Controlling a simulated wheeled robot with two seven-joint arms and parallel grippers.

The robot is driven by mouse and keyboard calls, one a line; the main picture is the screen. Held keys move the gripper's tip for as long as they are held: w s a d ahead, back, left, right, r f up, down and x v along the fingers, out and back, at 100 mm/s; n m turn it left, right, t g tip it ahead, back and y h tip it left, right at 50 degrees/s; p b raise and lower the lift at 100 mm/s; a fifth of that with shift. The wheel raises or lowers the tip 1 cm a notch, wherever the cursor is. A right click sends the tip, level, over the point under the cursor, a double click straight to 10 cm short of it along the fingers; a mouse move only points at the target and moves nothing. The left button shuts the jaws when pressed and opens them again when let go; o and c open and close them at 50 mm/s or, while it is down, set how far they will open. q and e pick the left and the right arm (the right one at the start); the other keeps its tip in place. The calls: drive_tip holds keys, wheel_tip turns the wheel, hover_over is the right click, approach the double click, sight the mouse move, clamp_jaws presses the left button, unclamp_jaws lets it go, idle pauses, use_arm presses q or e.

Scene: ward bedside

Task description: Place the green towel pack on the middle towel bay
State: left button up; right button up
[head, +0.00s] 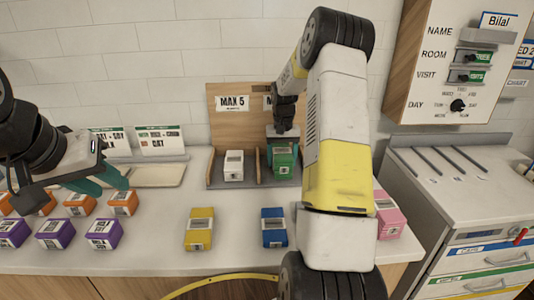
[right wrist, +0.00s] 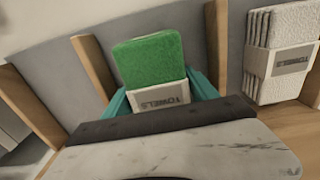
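The green towel pack (head: 283,163) with a white label stands in the middle bay of the wooden towel rack (head: 240,93). It shows in the right wrist view (right wrist: 150,62) between two wooden dividers. My right gripper (head: 283,140) reaches down over it. Its teal fingers (right wrist: 160,95) lie close against both sides of the pack, shut on it. Whether the pack's base touches the bay floor is hidden. A white towel pack (head: 234,166) stands in the bay to the left, also in the right wrist view (right wrist: 282,50). My left gripper (head: 100,181) is open and empty above the counter's left side.
Orange packs (head: 80,204) and purple packs (head: 54,233) sit at left. A yellow pack (head: 199,229) and a blue pack (head: 273,227) lie in front of the rack. A pink pack (head: 386,215) is partly behind my right arm. A shallow tray (head: 157,176) lies at back left.

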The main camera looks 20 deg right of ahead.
drive_tip(key=shift+o, duration=0.7)
wheel_tip(320, 180, up, 12)
drive_tip(key=shift+r, duration=0.15)
drive_tip(key=s+a+r+n+t, duration=0.1)
drive_tip(key=s+a+r+t, duration=0.1)
drive_tip(key=s+a+r, duration=0.4)
drive_tip(key=s+a+r+n+t, duration=0.1)
drive_tip(key=s+a+r, duration=0.35)
drive_tip(key=s, duration=0.35)
drive_tip(key=s+a+t+y, duration=0.1)
drive_tip(key=s+a, duration=0.1)
drive_tip(key=s, duration=0.6)
drive_tip(key=s+a+n+t+y, duration=0.1)
drive_tip(key=s+a+t, duration=0.1)
drive_tip(key=s, duration=0.6)
drive_tip(key=shift+a+f, duration=0.45)
drive_tip(key=shift+a, duration=0.4)
drive_tip(key=shift+s, duration=0.1)
